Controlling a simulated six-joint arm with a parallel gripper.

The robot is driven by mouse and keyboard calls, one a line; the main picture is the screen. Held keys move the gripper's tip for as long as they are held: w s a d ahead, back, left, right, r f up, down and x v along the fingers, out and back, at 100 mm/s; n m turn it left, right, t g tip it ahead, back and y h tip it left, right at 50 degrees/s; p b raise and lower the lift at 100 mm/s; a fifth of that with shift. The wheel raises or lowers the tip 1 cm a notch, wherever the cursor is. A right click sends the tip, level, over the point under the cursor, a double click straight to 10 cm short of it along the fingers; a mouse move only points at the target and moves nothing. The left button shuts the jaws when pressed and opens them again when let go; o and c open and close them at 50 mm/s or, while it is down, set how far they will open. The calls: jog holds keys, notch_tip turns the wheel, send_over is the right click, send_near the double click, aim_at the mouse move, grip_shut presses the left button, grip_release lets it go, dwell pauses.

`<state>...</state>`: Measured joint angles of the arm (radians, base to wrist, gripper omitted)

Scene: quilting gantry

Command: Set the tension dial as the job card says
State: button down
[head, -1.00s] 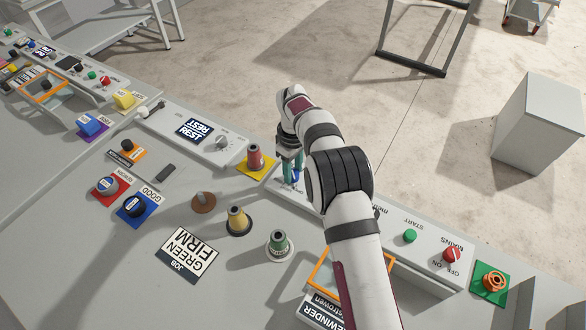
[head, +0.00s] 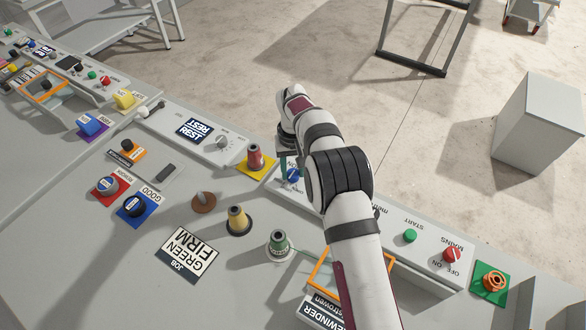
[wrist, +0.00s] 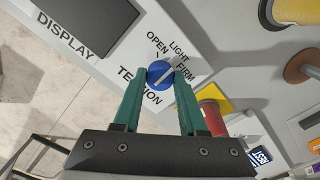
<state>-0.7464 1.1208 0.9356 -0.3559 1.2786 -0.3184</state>
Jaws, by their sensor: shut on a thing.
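The blue tension dial (wrist: 160,74) is between the teal fingers of my gripper (wrist: 160,77) in the wrist view. The fingers are shut on its two sides. OPEN, LIGHT and FIRM are printed around the dial. Its white pointer line slants up to the right, toward the FIRM side; the fingers partly hide its end. In the head view the dial (head: 293,175) shows beside my gripper (head: 287,174), partly hidden by the arm. The job card (head: 190,254) reads GREEN FIRM, upside down.
A red spool (head: 255,160) on a yellow pad stands close left of my gripper. A yellow cone (head: 238,221) and a green cone (head: 279,243) stand nearer. The green START button (head: 410,236) and red MAINS knob (head: 452,255) are to the right. A display (head: 196,130) reads REST.

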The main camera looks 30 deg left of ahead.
aim_at(294, 173)
jog(key=m, duration=0.4)
jog(key=shift+m, duration=0.3)
jog(key=m, duration=0.4)
jog(key=shift+m, duration=0.3)
jog(key=shift+c, duration=2.2)
grip_release()
jog(key=shift+r, duration=0.1)
notch_tip(294, 173, up, 16)
jog(key=shift+d, duration=0.1)
